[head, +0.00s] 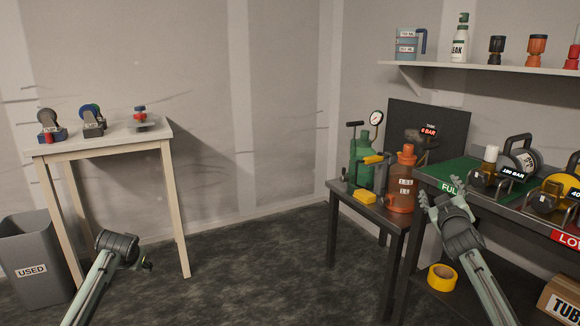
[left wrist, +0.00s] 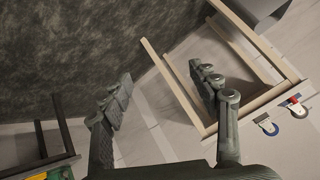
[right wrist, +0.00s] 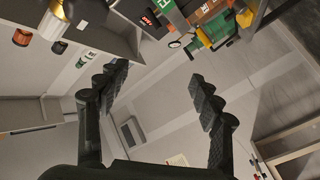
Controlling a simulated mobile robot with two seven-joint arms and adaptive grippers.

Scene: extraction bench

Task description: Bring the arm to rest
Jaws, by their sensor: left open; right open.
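My right gripper (head: 447,200) is raised in front of the dark bench at the right of the head view, just left of the green FULL tray (head: 462,172). Its fingers are spread and empty, and they also show apart in the right wrist view (right wrist: 160,90). My left arm comes in at the lower left of the head view, in front of the pale wooden table (head: 105,138). The left gripper's fingers are mostly hidden there. In the left wrist view the left gripper (left wrist: 165,90) is open with nothing between its fingers.
An orange bottle (head: 402,185), a green pump (head: 362,160) and a yellow block (head: 364,197) stand on a small dark table left of my right gripper. A grey USED bin (head: 30,255) stands at far left. Yellow tape (head: 442,277) lies low right. The middle floor is clear.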

